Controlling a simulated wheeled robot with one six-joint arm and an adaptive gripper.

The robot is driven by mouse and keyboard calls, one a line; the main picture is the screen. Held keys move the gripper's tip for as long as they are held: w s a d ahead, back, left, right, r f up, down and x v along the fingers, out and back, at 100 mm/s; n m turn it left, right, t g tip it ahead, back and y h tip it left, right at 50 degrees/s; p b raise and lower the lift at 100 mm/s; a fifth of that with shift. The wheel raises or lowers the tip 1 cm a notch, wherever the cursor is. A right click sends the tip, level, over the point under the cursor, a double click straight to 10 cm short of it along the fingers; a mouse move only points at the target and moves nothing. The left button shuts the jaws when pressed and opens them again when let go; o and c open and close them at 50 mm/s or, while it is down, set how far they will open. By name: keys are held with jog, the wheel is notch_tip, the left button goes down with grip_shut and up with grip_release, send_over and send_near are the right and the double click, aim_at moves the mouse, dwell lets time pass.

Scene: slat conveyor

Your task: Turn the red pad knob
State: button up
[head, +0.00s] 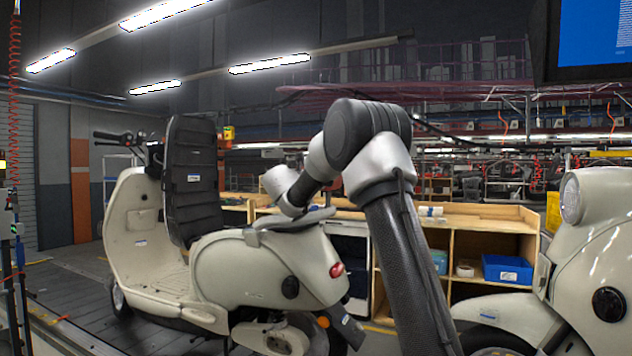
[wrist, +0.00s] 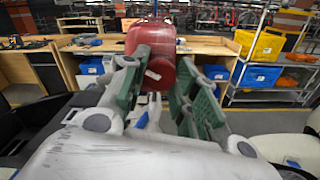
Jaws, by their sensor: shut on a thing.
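The red pad knob (wrist: 152,48) is a rounded red body with a small white label, at the upper middle of the wrist view. My gripper (wrist: 163,66) has green-padded fingers on both sides of its lower part and is shut on it. The left finger overlaps the front of the knob; its lower part is partly hidden between the fingers. In the head view, I cannot make out the knob or the fingers; my arm reaches away behind the rear of a cream scooter.
The cream scooter (head: 245,270) stands left on the slat conveyor (head: 65,290); another scooter (head: 597,245) is close at right. A wooden shelf bench (head: 490,222) with a blue bin (head: 507,269) stands behind. A wire rack (wrist: 272,98) with bins is right in the wrist view.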

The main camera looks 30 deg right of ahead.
jog(key=m, duration=1.2)
jog(key=shift+m, duration=0.3)
dwell(0.4)
jog(key=o, duration=0.9)
jog(key=shift+o, duration=0.7)
jog(key=shift+s+a+f, duration=0.45)
jog(key=shift+s+a, duration=0.15)
jog(key=shift+a, duration=0.2)
jog(key=v, duration=1)
jog(key=shift+s+a+r, duration=0.2)
jog(key=shift+s+r, duration=0.15)
jog(key=shift+r, duration=0.1)
jog(key=shift+d, duration=0.1)
